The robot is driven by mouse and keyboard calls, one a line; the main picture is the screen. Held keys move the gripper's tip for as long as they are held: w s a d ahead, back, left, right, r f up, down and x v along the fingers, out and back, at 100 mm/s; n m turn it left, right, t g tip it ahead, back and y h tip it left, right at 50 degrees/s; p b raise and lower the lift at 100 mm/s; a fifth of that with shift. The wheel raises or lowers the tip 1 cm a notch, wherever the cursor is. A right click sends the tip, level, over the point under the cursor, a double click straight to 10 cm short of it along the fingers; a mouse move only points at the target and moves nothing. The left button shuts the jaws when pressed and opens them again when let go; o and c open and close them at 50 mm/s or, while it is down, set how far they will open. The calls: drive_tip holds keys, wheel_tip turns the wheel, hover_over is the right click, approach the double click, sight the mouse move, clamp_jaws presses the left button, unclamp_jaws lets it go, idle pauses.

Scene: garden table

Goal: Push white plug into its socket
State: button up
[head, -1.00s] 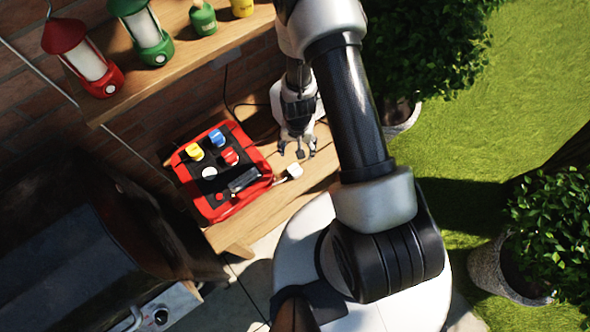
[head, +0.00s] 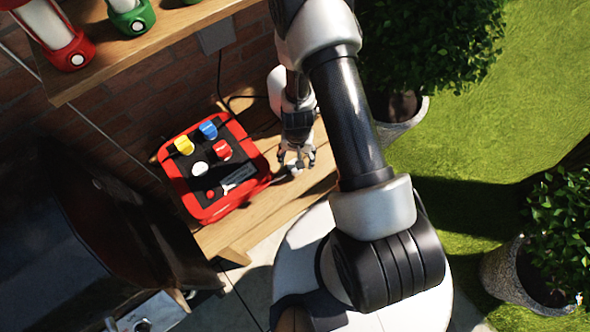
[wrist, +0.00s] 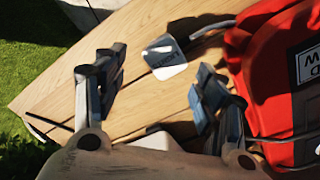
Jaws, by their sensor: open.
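My gripper (head: 297,163) is open beside the red box in the head view. In the wrist view its two fingers (wrist: 160,80) stand apart, with bare wood between their tips. The plug is mostly hidden by the fingers in the head view. The red box (head: 207,210) has a black top with a white round piece (head: 199,168) and yellow, blue and red capped pieces. I cannot tell which part is the white plug's socket.
A pale object (wrist: 155,141) shows between the finger bases, partly hidden. A grey wall box (head: 215,38) has a black cable below it. Lanterns (head: 50,25) stand on the upper shelf. A dark grill (head: 60,240) is at left. Bare shelf wood (head: 300,200) lies in front.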

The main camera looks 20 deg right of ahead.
drive_tip(key=shift+f, duration=0.1)
idle(0.3)
drive_tip(key=f+b, duration=0.1)
drive_tip(key=b, duration=0.1)
drive_tip(key=f+b, duration=0.4)
drive_tip(key=shift+s+a+f, duration=0.1)
drive_tip(key=shift+s+a, duration=0.1)
drive_tip(key=shift+a, duration=0.15)
drive_tip(key=shift+c, duration=0.6)
drive_tip(key=c, duration=0.9)
drive_tip(key=shift+o, duration=0.2)
drive_tip(key=shift+r, duration=0.2)
wheel_tip(320, 180, up, 20)
drive_tip(key=p, duration=1.5)
drive_tip(key=shift+f, duration=0.1)
